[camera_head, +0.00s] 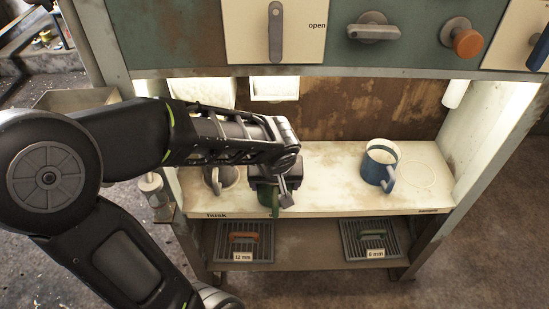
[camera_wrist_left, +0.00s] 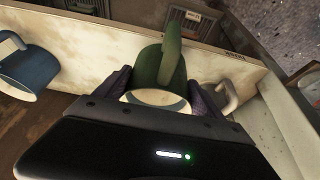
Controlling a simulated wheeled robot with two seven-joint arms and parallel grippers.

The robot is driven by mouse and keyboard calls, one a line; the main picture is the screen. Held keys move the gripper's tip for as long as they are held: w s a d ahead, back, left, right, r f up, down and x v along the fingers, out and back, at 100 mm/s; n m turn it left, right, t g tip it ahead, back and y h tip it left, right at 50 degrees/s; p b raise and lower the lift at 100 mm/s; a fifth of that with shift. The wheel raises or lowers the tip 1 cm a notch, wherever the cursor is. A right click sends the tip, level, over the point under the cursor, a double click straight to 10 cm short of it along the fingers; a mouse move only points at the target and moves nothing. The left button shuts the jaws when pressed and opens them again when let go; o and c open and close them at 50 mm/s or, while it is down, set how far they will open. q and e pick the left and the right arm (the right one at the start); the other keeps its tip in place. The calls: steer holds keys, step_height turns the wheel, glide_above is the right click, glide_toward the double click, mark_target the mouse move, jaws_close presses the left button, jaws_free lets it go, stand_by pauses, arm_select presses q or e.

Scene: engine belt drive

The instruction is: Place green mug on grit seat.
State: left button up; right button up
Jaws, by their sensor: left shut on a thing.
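The green mug (camera_head: 268,196) is in my left gripper (camera_head: 272,184) at the front of the pale shelf, left of its middle. In the left wrist view the green mug (camera_wrist_left: 150,66) sits between the two dark fingers (camera_wrist_left: 162,92), its handle pointing away from the gripper. I cannot tell whether its base touches the shelf. A grey mug (camera_head: 228,177) stands close on its left, partly behind my arm. A blue mug (camera_head: 379,166) stands upright to the right. No label reading grit is legible. My right gripper is out of view.
The shelf (camera_head: 325,180) is bare between the green and blue mugs. A faint ring (camera_head: 420,175) marks its right end. The left front label reads husk; the right one is too small to read. Below are two grated trays (camera_head: 243,242). A panel with handles (camera_head: 372,30) overhangs above.

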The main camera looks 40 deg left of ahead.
arm_select(q)
steer(key=w+a, duration=0.5)
steer(key=w, duration=0.2)
steer(key=shift+w+a, duration=0.3)
steer(key=shift+a, duration=0.1)
steer(key=shift+f+b, duration=0.3)
steer(key=shift+f, duration=1.45)
steer(key=shift+f+b, duration=0.25)
steer(key=shift+b, duration=0.05)
steer(key=o, duration=1.5)
steer(key=shift+r, duration=0.1)
steer(key=shift+r, duration=0.1)
